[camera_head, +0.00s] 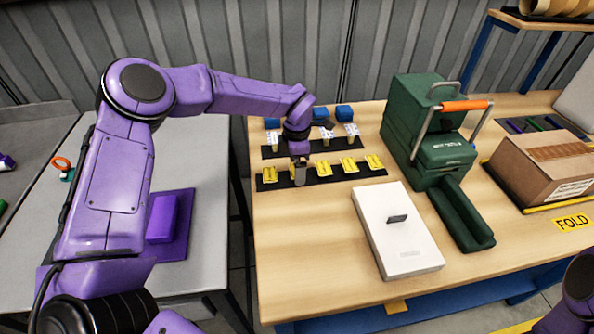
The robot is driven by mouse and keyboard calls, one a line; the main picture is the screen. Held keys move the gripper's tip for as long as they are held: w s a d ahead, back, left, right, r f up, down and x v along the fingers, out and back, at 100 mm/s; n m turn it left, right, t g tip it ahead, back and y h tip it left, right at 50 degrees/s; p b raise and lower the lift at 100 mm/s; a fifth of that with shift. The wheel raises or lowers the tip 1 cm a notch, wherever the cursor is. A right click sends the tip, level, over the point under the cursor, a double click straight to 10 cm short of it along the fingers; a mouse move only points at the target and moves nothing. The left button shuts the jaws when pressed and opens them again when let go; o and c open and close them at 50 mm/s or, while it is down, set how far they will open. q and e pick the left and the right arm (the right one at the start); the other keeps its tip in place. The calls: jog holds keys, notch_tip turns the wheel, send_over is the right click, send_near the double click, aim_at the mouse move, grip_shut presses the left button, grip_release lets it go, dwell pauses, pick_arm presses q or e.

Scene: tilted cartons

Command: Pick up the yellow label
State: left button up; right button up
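A row of several yellow labels stands on a black strip (330,176) on the wooden table. They include a leftmost label (268,174), a middle one (323,168), another to its right (349,165) and a rightmost one (374,161). My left gripper (300,180) points down at the row, between the leftmost label and the middle one. A bit of yellow shows at its fingers. Its fingers are too small to tell whether they are open or hold a label. My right gripper is out of view.
Behind the labels is a second black strip with white tagged items (352,131) and blue blocks (344,112). A white box (395,235), a green machine with an orange handle (435,130) and a brown carton (545,165) stand to the right. The table's front left is clear.

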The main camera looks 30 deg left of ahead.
pick_arm(q)
jog(key=shift+f, duration=0.2)
dwell(0.3)
jog(key=c, duration=0.9)
